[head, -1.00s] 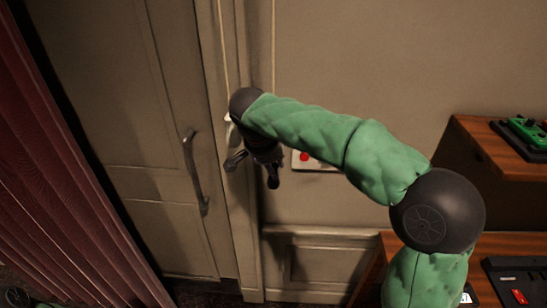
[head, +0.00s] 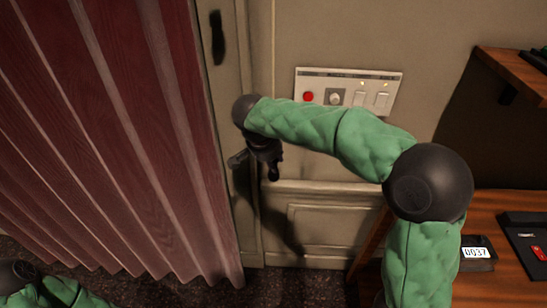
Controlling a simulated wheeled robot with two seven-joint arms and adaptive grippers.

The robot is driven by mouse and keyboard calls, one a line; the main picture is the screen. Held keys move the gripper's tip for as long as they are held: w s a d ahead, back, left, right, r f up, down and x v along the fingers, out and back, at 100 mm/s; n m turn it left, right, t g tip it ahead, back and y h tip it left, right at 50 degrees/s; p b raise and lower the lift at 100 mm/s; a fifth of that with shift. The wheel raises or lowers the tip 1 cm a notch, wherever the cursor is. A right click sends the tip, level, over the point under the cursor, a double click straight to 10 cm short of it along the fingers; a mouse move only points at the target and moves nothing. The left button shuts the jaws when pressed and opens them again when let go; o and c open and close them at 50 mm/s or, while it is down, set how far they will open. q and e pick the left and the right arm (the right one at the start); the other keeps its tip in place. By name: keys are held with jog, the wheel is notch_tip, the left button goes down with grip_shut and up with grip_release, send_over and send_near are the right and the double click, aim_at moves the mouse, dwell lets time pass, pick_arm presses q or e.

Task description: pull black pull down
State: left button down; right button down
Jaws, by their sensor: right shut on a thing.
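My right gripper (head: 257,164) is at the centre left, below the dark wrist joint at the end of the green sleeve, in front of the wall strip beside the curtain. Its dark fingers point downward and are shut on the black pull. The pull itself is mostly hidden, and I cannot tell its dark shape apart from the fingers. A thin pale cord (head: 263,40) runs from the top of the picture down toward my wrist. My left gripper is not in view; only part of my left arm shows at the bottom left.
A red pleated curtain (head: 110,150) fills the left side. A dark handle-like shape (head: 217,38) shows beside it at the top. A wall panel (head: 347,88) with a red button, knob and switches is above my right forearm. A wooden desk (head: 490,210) stands at the right.

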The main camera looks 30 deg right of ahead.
jog(key=shift+a+f, duration=0.15)
jog(key=c, duration=1.1)
grip_release()
jog(key=shift+w+a, duration=0.1)
jog(key=v, duration=1.2)
